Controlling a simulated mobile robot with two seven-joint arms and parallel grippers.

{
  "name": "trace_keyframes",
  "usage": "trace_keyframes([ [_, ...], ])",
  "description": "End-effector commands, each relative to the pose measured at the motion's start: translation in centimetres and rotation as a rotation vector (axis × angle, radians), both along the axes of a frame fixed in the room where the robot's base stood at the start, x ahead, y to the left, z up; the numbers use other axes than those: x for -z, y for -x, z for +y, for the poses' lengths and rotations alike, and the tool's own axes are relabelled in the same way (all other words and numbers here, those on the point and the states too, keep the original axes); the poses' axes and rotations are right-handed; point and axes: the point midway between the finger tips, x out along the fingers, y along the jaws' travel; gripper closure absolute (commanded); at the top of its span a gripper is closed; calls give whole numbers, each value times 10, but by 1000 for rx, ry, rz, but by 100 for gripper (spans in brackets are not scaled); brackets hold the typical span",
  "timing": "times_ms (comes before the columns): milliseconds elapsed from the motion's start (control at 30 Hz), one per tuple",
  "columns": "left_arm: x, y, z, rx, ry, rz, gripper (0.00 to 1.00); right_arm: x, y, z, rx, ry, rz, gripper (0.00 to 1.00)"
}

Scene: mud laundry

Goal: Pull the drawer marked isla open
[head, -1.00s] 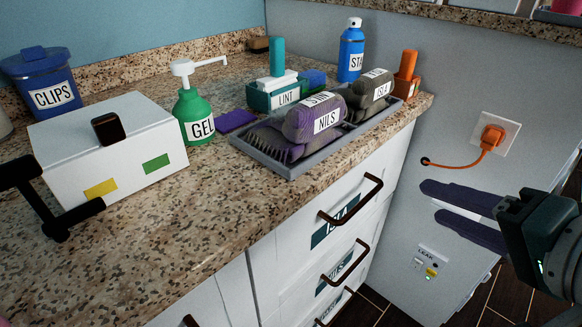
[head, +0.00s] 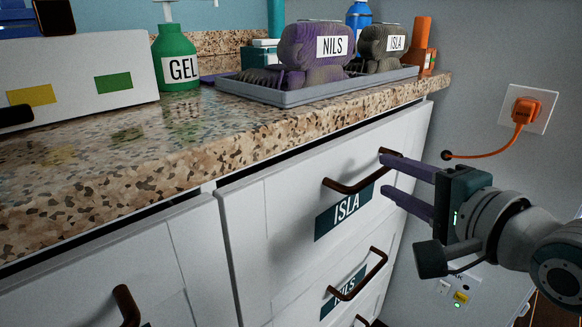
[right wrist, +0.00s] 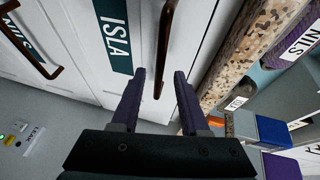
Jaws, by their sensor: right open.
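The isla drawer (head: 290,190) is the white top drawer under the counter, with a dark ISLA label (head: 343,212) and a brown bar handle (head: 352,187). Its front looks flush, so it appears closed. My right gripper (head: 384,173) is open, its purple fingers at the right end of that handle. In the right wrist view, the handle (right wrist: 166,40) runs between the two fingertips of the gripper (right wrist: 160,72), and the ISLA label (right wrist: 114,35) is to the left. I cannot tell whether the fingers touch the handle. My left gripper is not in view.
The NILS drawer (head: 340,293) is directly below, with its own handle. A cabinet door (head: 120,265) is at left. The granite counter edge (head: 200,165) overhangs the drawers, and a grey tray (head: 300,95) stands above. An orange plug and cord (head: 524,110) are on the right wall.

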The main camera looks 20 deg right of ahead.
Motion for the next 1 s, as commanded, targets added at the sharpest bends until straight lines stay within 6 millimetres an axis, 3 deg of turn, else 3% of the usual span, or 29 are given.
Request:
trace_keyframes([
  [233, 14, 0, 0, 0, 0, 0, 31, 7, -30, 0, 0, 1, -1, 55],
  [600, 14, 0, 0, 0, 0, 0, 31, 7, -35, 0, 0, 2, 2, 56],
  [1000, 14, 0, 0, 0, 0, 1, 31, 7, -35, 0, 0, 2, 2, 100],
])
